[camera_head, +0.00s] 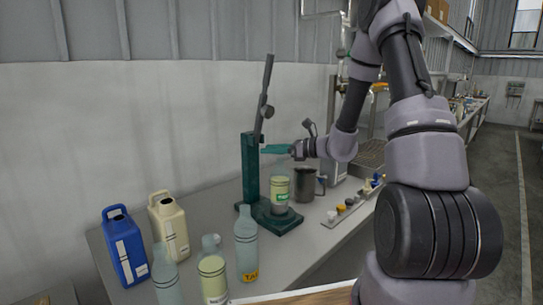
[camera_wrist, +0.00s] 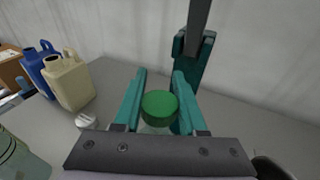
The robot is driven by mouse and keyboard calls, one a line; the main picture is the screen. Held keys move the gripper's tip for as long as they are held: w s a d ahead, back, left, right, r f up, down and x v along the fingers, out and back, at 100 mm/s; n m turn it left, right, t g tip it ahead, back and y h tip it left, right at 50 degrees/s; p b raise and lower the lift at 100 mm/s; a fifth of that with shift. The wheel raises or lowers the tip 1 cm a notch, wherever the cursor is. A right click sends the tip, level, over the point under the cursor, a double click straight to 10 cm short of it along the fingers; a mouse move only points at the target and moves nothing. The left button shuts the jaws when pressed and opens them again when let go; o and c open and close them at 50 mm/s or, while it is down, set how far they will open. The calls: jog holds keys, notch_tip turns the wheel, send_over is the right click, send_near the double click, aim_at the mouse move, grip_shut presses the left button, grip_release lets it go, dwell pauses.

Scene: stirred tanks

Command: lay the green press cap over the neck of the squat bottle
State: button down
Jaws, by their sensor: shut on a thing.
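The green press cap (camera_wrist: 160,105) sits between the two teal fingers of my gripper (camera_wrist: 159,95) in the wrist view. My gripper is shut on it. In the head view my gripper (camera_head: 275,149) is beside the press column; the cap is hidden or too small to tell there. A squat bottle (camera_head: 280,188) with a pale green label stands upright on the press base, below my fingers with a small gap. In the wrist view something pale shows just under the cap, mostly hidden; I cannot tell whether they touch.
The dark green press (camera_head: 250,170) has a raised lever. A grey metal jug (camera_head: 306,185) stands close right of the bottle, with a strip of small caps (camera_head: 350,208) further right. Blue (camera_head: 125,248) and cream (camera_head: 168,225) jugs and several bottles (camera_head: 246,245) stand at front left.

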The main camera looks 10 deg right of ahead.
jog(key=shift+f, duration=0.95)
jog(key=shift+f, duration=0.6)
jog(key=shift+c, duration=2.3)
grip_release()
